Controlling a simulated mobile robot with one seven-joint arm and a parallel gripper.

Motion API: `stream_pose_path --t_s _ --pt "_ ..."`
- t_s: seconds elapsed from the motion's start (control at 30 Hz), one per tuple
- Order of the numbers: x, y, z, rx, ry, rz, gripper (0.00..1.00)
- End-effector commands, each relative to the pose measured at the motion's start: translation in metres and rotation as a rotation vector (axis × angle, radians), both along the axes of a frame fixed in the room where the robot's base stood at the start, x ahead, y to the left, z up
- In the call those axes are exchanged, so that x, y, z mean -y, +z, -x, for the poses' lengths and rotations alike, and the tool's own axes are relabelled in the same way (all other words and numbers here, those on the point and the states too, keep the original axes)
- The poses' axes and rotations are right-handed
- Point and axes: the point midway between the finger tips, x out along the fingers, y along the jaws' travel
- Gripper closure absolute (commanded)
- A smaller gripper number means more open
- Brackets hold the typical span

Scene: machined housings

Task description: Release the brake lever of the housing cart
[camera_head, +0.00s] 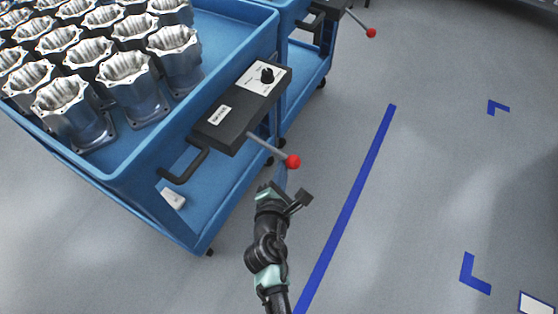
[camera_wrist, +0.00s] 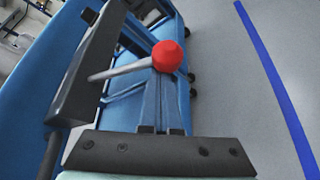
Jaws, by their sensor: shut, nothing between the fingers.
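The housing cart (camera_head: 190,215) is blue and carries several metal housings on its top tray. A dark control box (camera_head: 240,108) with a knob sits at its near right end. From that box the brake lever (camera_head: 268,147), a grey rod with a red ball end (camera_head: 293,161), sticks out to the right. My gripper (camera_head: 284,190) is just below the ball in the head view, shut and empty, with no contact seen. In the wrist view the red ball (camera_wrist: 167,56) and rod (camera_wrist: 120,70) lie ahead of my gripper (camera_wrist: 161,131).
A black handle (camera_head: 185,168) juts from the cart's near end, left of the lever. A second blue cart (camera_head: 310,65) stands behind, with its own red-tipped lever (camera_head: 371,33). Grey floor with a blue line (camera_head: 350,200) lies open to the right.

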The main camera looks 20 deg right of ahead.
Motion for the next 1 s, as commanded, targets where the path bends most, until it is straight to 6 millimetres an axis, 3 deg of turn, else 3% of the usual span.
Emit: stream_pose_path --t_s 0.03,0.5,0.8,1.0 --pt "0.003 0.019 0.001 -0.027 -0.005 0.023 1.00" --pt "0.006 0.063 0.003 -0.314 -0.007 0.248 1.00" --pt "0.003 0.081 -0.001 -0.463 -0.007 0.367 1.00" --pt "0.001 0.087 -0.003 -0.459 -0.006 0.363 1.00"
